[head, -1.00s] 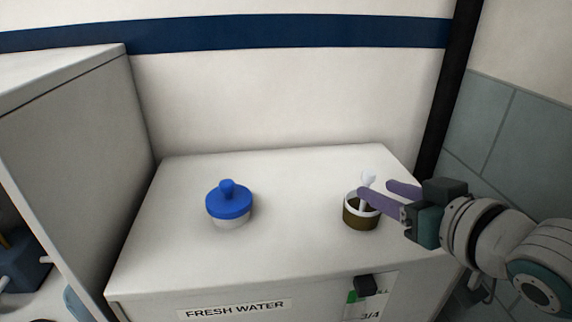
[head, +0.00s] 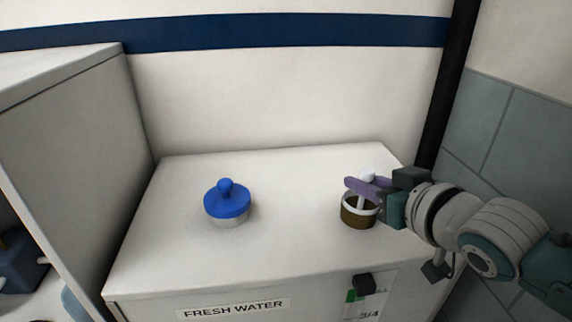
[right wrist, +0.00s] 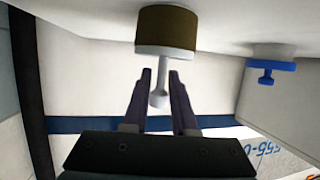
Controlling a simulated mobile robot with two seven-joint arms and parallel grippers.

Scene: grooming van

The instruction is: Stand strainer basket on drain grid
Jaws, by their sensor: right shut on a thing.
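The strainer basket (head: 355,217) is a short brown cylinder with a white rim and a white upright post topped by a knob. It stands upright on the white top at the right. It also shows upside down in the right wrist view (right wrist: 167,28), its post between the two fingers. My right gripper (head: 357,184) comes in from the right and is shut on the post, below the knob, above the rim. Its purple fingers also show in the right wrist view (right wrist: 161,76). The drain grid is not in view. My left gripper is not in view.
A blue knobbed cap (head: 227,202) on a white neck stands on the white cabinet (head: 290,185), left of the basket. The cabinet front carries a FRESH WATER label (head: 235,308). A grey partition (head: 75,150) rises at left, tiled wall (head: 510,130) at right. The top between cap and basket is clear.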

